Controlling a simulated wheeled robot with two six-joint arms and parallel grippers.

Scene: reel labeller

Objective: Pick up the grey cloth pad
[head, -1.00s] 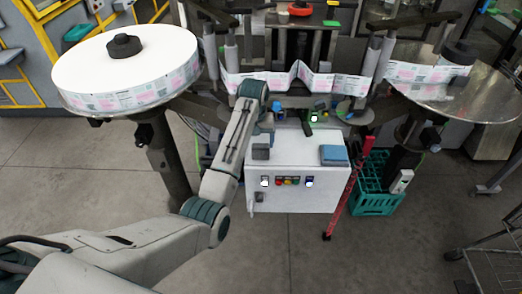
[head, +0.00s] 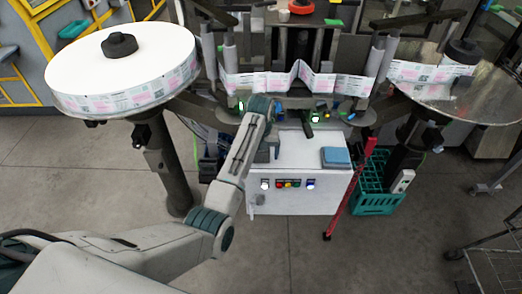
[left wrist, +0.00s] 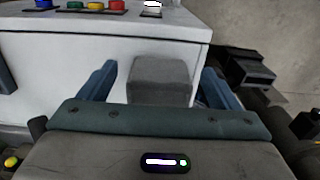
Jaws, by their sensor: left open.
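The grey cloth pad (left wrist: 160,80) shows in the left wrist view as a small grey block on the white cabinet top. It lies between the two blue fingers of my left gripper (left wrist: 158,88), with a gap visible on each side. The gripper is open; its near edge hides the pad's lower part. My right gripper is not in view.
A blue pad (head: 336,157) lies on the cabinet's right side. Lit buttons (head: 288,184) line its front. A red post (head: 352,185) and teal crate (head: 375,195) stand to the right. A label reel (head: 120,70) is at left; the label web (head: 298,82) runs behind.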

